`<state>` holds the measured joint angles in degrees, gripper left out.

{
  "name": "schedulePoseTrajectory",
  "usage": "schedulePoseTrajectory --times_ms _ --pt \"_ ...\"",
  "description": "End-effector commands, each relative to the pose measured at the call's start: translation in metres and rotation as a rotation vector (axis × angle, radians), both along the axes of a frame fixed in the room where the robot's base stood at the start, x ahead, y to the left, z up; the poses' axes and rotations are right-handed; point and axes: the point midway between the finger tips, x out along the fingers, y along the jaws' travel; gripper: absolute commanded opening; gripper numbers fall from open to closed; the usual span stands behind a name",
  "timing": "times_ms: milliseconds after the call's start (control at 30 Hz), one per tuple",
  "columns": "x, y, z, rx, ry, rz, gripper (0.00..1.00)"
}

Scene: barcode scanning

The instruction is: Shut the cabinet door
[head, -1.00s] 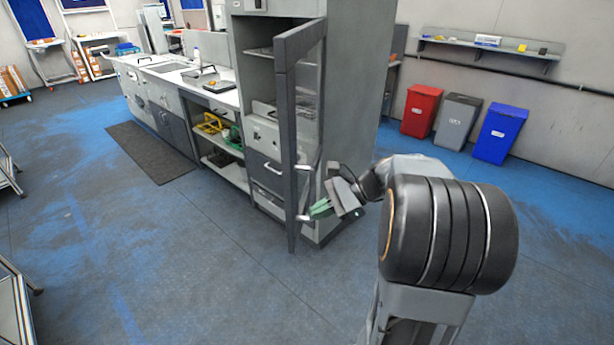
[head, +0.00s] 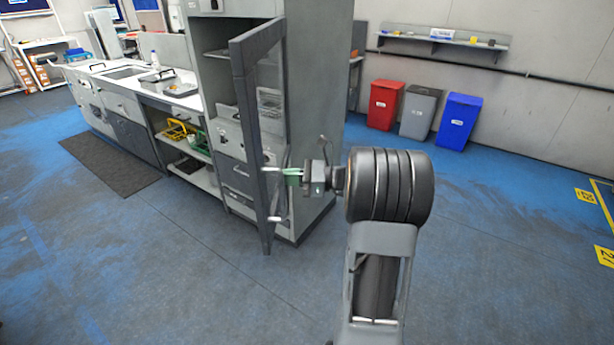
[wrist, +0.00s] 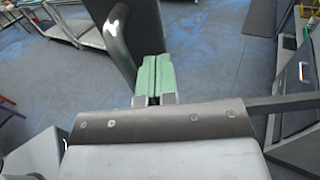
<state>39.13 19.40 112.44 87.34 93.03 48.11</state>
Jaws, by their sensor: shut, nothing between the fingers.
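The cabinet door (head: 249,140) is a tall dark-framed panel with a clear pane, standing open at the front of the tall grey cabinet (head: 317,100). Shelves and drawers show behind it. My gripper (head: 285,171) is at the door's right side, near its handle; whether it touches is not clear. In the wrist view its green fingertips (wrist: 153,78) are pressed together with nothing between them. The dark door panel (wrist: 115,40) with a pale handle end rises just beyond and to the left of the fingertips.
A long counter (head: 150,85) with shelves runs left from the cabinet. Red (head: 384,104), grey (head: 418,111) and blue (head: 459,120) bins stand along the right wall under a shelf (head: 445,45). A dark mat (head: 110,160) lies before the counter. Open floor surrounds the door.

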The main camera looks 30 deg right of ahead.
Motion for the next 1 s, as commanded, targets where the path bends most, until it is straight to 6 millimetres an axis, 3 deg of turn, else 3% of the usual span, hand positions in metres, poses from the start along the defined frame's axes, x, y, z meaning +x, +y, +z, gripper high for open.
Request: schedulePoseTrajectory --times_ms 300,1000 --pt "0.018 0.026 0.000 0.000 0.001 0.002 0.00" --pt "0.028 0.037 0.000 -0.001 -0.001 -0.043 0.00"
